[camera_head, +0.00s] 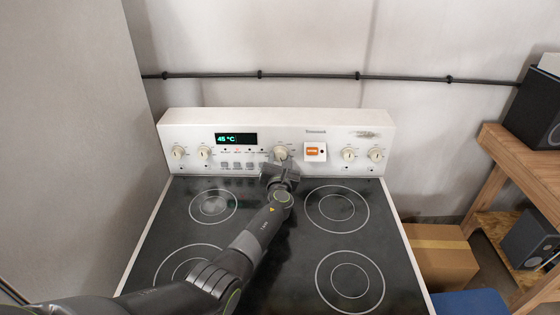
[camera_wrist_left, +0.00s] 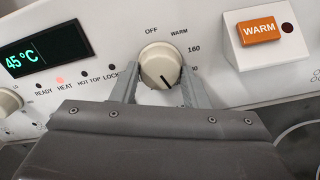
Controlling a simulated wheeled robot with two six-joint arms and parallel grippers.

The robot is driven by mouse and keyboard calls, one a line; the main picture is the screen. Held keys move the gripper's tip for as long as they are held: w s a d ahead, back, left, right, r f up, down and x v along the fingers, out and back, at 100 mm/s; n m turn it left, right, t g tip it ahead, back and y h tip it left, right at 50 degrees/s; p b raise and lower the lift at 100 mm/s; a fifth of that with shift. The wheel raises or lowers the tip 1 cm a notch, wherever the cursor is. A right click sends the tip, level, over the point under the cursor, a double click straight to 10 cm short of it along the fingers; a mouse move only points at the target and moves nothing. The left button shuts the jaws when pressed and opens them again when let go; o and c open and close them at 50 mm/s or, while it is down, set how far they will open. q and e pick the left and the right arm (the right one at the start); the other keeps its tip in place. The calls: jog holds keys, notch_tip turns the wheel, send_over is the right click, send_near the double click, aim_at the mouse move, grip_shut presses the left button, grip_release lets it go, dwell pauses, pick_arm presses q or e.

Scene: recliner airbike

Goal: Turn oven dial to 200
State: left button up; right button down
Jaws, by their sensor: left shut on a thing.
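The oven dial (camera_head: 281,153) is a cream round knob in the middle of the stove's back panel. In the left wrist view the dial (camera_wrist_left: 160,65) sits between the two grey fingers, with its dark pointer line slanting to the lower right. Printed marks around it read OFF, WARM and 160; the lower marks are partly hidden. My left gripper (camera_head: 278,168) reaches over the cooktop and is shut on the dial, also seen in the left wrist view (camera_wrist_left: 158,88). The display (camera_wrist_left: 45,50) reads 45 °C. My right gripper is not in view.
Other knobs (camera_head: 348,155) line the panel on both sides. The black cooktop (camera_head: 300,270) below is bare. A wall (camera_head: 70,140) stands close on the left; a cardboard box (camera_head: 440,255) is at the right.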

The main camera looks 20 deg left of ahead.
pick_arm(q)
jog(key=o, duration=1)
jog(key=shift+s+d+p, duration=0.15)
jog(key=shift+s+p, duration=0.25)
jog(key=shift+p, duration=0.1)
jog(key=p+v, duration=0.6)
jog(key=v, duration=0.9)
jog(key=shift+s+d, duration=0.1)
jog(key=shift+s, duration=0.25)
jog(key=shift+s+d, duration=0.1)
jog(key=shift+s, duration=0.35)
